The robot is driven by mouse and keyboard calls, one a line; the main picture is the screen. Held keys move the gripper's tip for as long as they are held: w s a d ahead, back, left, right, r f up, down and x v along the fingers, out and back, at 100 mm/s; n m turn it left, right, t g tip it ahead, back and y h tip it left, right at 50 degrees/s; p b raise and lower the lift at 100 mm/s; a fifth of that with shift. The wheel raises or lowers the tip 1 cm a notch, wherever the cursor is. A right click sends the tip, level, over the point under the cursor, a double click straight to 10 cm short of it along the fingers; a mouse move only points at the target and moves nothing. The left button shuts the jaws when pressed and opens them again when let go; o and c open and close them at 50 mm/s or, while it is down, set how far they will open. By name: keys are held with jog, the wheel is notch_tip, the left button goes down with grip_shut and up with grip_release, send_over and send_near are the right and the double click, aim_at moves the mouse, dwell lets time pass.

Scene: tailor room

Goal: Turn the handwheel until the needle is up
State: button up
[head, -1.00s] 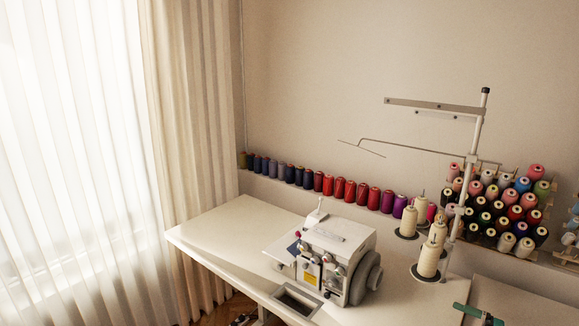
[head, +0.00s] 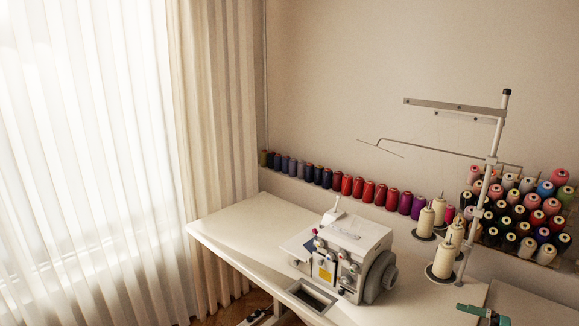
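The white sewing machine (head: 345,258) stands on the white table, seen from above in the head view. Its grey handwheel (head: 381,277) is on the machine's right side, facing right. The needle is too small to make out, so I cannot tell its height. My gripper is not in view, and nothing is seen touching the handwheel.
The white table (head: 235,225) is clear left of the machine, with a rectangular opening (head: 312,296) in front. Cream thread cones (head: 444,262) and a tall thread stand (head: 490,165) are at the right. A green object (head: 482,312) lies at the bottom right. Coloured spools line the wall.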

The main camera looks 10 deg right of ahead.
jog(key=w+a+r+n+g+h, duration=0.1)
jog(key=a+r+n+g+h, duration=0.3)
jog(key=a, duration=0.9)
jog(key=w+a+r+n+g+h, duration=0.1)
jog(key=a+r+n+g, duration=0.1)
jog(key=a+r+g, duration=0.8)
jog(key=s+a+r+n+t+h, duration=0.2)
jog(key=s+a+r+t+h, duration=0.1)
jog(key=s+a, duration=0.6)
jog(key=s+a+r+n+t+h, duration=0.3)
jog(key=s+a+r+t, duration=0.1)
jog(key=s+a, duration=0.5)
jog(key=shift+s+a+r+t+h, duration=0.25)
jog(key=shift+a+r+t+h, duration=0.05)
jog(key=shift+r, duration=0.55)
